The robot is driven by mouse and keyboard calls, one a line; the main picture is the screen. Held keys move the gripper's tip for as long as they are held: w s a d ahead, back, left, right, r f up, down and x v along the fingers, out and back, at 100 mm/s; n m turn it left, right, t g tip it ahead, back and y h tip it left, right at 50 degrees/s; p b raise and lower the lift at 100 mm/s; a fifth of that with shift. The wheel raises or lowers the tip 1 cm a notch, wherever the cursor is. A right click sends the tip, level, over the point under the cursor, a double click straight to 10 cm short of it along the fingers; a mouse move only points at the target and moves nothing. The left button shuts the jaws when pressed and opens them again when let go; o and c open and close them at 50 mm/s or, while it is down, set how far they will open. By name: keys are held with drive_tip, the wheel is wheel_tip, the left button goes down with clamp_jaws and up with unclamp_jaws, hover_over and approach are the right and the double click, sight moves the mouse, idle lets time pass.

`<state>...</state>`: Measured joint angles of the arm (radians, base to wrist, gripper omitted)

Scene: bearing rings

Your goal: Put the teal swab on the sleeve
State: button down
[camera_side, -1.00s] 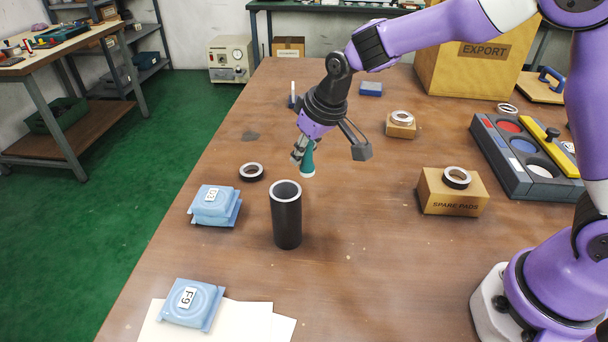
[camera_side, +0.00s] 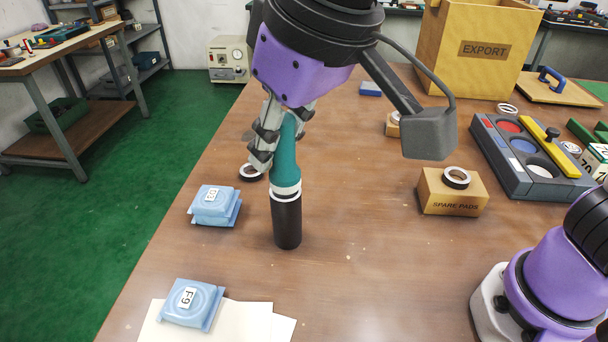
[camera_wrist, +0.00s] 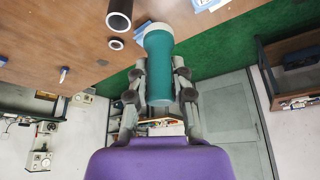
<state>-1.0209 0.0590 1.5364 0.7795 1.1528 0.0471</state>
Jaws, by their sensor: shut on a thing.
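The teal swab (camera_side: 285,158) has a white lower end and hangs roughly upright, slightly tilted. My gripper (camera_side: 277,145) is shut on it, with a finger on either side in the wrist view (camera_wrist: 159,72). The sleeve (camera_side: 287,225) is a black upright tube with a pale rim on the wooden table. In the side view the swab's white end overlaps the sleeve's top and hides part of its mouth. In the wrist view the sleeve (camera_wrist: 120,8) shows to the left of the swab (camera_wrist: 158,52), clearly apart from it. The swab looks nearer the side camera than the sleeve.
A spare pads box (camera_side: 452,192) bearing a ring (camera_side: 457,177) stands right.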

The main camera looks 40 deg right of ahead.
drive_tip(key=w+d+f, duration=0.2)
drive_tip(key=w, duration=0.1)
drive_tip(key=w+d+f, duration=0.2)
drive_tip(key=w, duration=0.1)
drive_tip(key=w+d+f, duration=0.2)
drive_tip(key=w, duration=0.1)
drive_tip(key=shift+w+f, duration=0.1)
drive_tip(key=shift+f, duration=0.25)
drive_tip(key=shift+w+d+f, duration=0.1)
drive_tip(key=shift+f, duration=2)
drive_tip(key=c, duration=0.8)
unclamp_jaws()
drive_tip(key=shift+f, duration=0.15)
drive_tip(key=shift+o, duration=0.2)
